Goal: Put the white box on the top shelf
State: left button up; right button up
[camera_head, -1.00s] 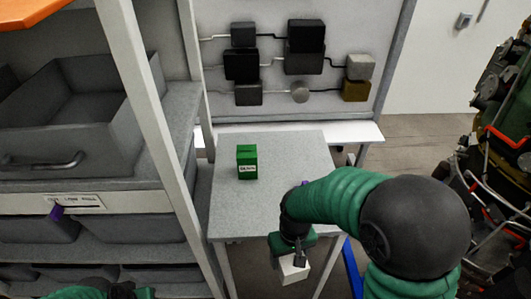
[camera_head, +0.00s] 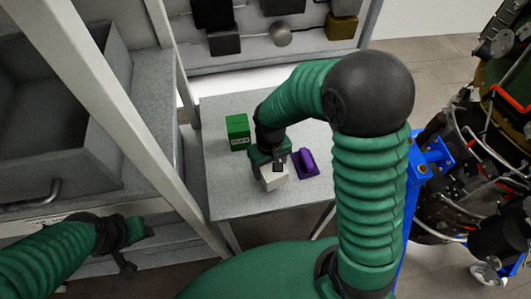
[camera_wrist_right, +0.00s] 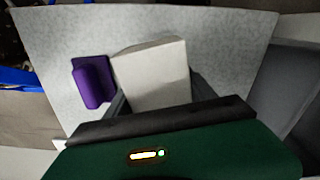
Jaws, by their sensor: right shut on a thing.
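The white box (camera_head: 272,179) is held in my right gripper (camera_head: 274,165), at the grey table. In the right wrist view the white box (camera_wrist_right: 152,72) sits between the two dark fingers of the gripper (camera_wrist_right: 162,98). I cannot tell whether its underside touches the table. My left gripper (camera_head: 130,245) is at the lower left, in front of the shelf unit; its fingers are too unclear to read. The shelf unit (camera_head: 105,100) stands at the left with pale posts; its top shelf cannot be made out now.
A green box (camera_head: 237,132) stands on the table (camera_head: 228,195) left of my right gripper. A purple object (camera_head: 306,163) lies close right of the white box. A grey bin (camera_head: 80,130) is on the shelf unit. Machinery (camera_head: 470,170) stands at the right.

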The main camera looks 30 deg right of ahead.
jog(key=w, duration=0.2)
jog(key=w+d+p, duration=0.1)
jog(key=w, duration=0.2)
jog(key=shift+w+d+f, duration=0.2)
jog(key=shift+w+f, duration=0.1)
jog(key=shift+f, duration=0.05)
jog(key=shift+s+f+p, duration=0.2)
jog(key=shift+f+p, duration=0.35)
jog(key=shift+f, duration=0.7)
jog(key=shift+w+f, duration=0.1)
jog(key=shift+f, duration=0.25)
jog(key=shift+w+f, duration=0.1)
jog(key=o, duration=1.4)
jog(key=shift+o, duration=1.4)
